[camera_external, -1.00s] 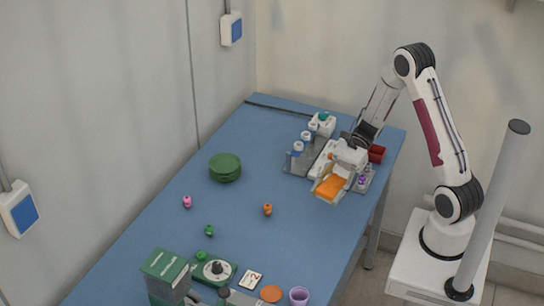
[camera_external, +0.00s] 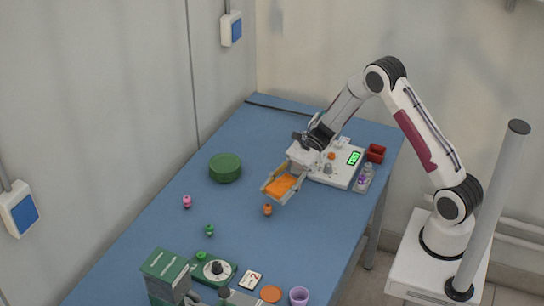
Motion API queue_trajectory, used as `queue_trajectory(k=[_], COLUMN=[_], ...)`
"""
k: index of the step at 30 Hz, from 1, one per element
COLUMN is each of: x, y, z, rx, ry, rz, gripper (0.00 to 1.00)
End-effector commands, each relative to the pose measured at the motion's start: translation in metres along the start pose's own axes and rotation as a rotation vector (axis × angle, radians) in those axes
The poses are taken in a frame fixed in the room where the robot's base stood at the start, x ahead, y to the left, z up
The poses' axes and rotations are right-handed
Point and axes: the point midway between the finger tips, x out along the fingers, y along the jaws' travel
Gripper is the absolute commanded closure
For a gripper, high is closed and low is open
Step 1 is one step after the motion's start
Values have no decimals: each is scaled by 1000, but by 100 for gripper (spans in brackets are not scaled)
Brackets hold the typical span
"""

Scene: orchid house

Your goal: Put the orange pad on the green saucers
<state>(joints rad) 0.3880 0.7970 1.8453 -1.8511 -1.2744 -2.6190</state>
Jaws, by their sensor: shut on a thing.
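The orange pad (camera_external: 283,186) is held between the fingers of my gripper (camera_external: 278,191), above the blue table. My gripper is shut on it and tilted down to the left. The green saucers (camera_external: 225,168) form a round dark green stack on the table, left of and slightly beyond my gripper, with a clear gap between. Nothing shows on top of the stack. The table surface directly under the pad is partly hidden by my gripper.
A small orange piece (camera_external: 267,209) stands near my gripper; pink (camera_external: 187,202) and green (camera_external: 209,231) pieces stand farther left. A white scale (camera_external: 336,173) and red box (camera_external: 376,153) are at right. A green box (camera_external: 166,272), orange disc (camera_external: 271,294) and purple cup (camera_external: 299,296) are in front.

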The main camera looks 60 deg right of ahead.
Motion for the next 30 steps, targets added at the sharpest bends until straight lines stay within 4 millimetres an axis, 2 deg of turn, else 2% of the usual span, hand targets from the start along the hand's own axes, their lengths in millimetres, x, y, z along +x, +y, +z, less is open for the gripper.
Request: queue_trajectory(k=[1,8,14,20,24,30], x=[4,18,19,7,-12,-35], y=[-17,-92,-158,-218,-253,-283], z=[2,17,37,58,69,75], rx=[8,70,134,207,258,319], ry=[0,-1,-2,-2,-3,-3], rz=[-27,-175,-334,-508,-629,-764], gripper=[77,77,77,77,77,77])
